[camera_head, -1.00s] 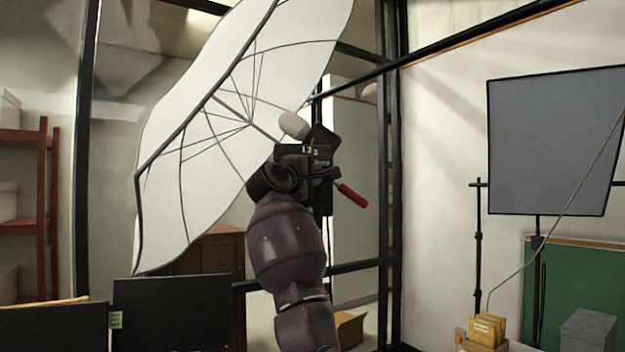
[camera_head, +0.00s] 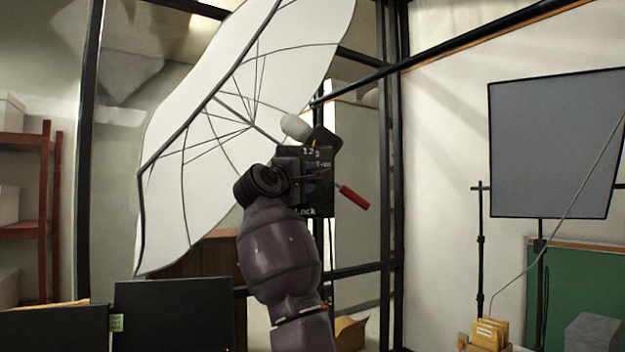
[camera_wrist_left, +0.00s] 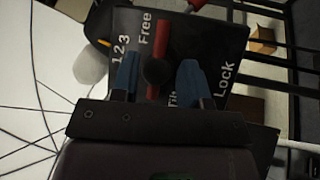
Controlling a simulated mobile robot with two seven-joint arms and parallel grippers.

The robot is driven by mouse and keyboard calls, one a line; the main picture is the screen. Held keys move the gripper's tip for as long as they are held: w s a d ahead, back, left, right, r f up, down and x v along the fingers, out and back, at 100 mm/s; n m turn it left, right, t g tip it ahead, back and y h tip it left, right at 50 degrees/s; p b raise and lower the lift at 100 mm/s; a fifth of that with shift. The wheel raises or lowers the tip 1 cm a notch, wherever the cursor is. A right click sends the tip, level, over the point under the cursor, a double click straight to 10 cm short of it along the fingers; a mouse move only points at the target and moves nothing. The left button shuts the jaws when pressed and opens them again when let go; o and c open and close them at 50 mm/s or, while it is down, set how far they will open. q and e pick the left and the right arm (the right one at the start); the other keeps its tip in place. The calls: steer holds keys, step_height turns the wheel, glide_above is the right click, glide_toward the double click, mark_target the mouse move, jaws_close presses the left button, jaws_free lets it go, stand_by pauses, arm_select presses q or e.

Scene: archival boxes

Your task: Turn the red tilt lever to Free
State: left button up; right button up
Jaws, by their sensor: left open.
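The red tilt lever (camera_wrist_left: 162,40) shows in the left wrist view on a dark label plate (camera_wrist_left: 222,38), with a round black pivot at its lower part. Its upper end lies beside the word Free; Lock is printed at the right. My left gripper (camera_wrist_left: 159,76) is open, its two blue fingertips on either side of the lever's pivot part, with gaps visible. Contact cannot be told. In the head view my left gripper (camera_head: 312,178) is in front of the plate (camera_head: 322,200) and covers part of it. My right gripper is not in view.
A red-gripped handle (camera_head: 354,197) sticks out right of the plate. A white umbrella (camera_head: 200,150) stands close behind and left. Black frame bars (camera_head: 385,150) stand behind. A grey panel (camera_head: 555,145) on a stand is at the right, with clear space between.

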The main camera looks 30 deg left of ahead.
arm_select(q)
steer(key=s+f+b, duration=0.1)
steer(key=s, duration=0.6)
steer(key=shift+d+f, duration=0.1)
